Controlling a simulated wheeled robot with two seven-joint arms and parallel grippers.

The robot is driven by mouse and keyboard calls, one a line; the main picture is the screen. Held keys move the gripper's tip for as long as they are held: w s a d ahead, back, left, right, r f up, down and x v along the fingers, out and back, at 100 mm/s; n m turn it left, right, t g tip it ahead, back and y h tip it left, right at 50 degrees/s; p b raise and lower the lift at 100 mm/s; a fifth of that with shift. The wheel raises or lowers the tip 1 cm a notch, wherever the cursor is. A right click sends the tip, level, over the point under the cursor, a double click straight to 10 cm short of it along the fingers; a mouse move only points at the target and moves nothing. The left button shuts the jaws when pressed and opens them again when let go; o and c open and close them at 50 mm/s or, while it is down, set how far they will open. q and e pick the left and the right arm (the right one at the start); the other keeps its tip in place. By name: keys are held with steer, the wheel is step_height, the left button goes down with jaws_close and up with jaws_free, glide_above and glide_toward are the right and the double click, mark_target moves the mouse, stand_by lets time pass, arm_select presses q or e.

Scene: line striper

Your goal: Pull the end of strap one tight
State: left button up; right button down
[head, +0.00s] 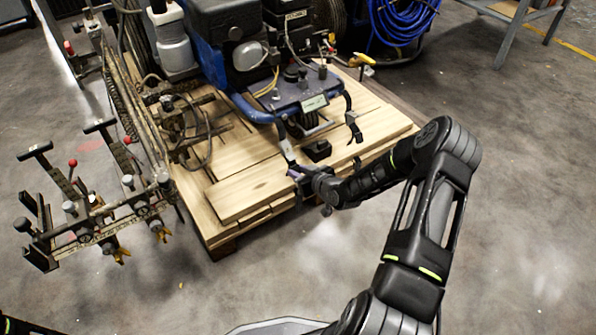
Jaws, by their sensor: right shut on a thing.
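The line striper (275,55), a blue and black machine with an engine, stands on a wooden pallet (245,192). A pale strap (284,140) runs down from the blue frame bar to my right gripper (297,174). My right gripper is at the pallet's front boards and is shut on the strap end, which shows as a small purplish piece at the fingertips. A second dark strap (353,127) hangs from the right end of the blue frame. My left gripper is not in view. The strap's lower part is partly hidden by my gripper.
The striper's spray arm (95,215) with clamps and red-knobbed levers sticks out left of the pallet. A blue hose coil (402,18) lies behind at the right. A metal table leg (512,35) stands at the upper right. The concrete floor in front is clear.

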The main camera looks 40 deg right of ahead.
steer(key=s+f+b, duration=0.2)
steer(key=s+f, duration=0.1)
steer(key=f, duration=0.3)
steer(key=shift+s+f, duration=0.35)
steer(key=shift+f, duration=0.05)
steer(key=c, duration=1.5)
jaws_free()
steer(key=shift+a, duration=0.1)
steer(key=o, duration=0.7)
steer(key=shift+w+r, duration=0.2)
steer(key=shift+r, duration=0.05)
steer(key=shift+s+r, duration=0.1)
steer(key=p+v, duration=0.3)
steer(key=v, duration=0.3)
steer(key=shift+s+p, duration=0.35)
steer(key=shift+r, duration=0.15)
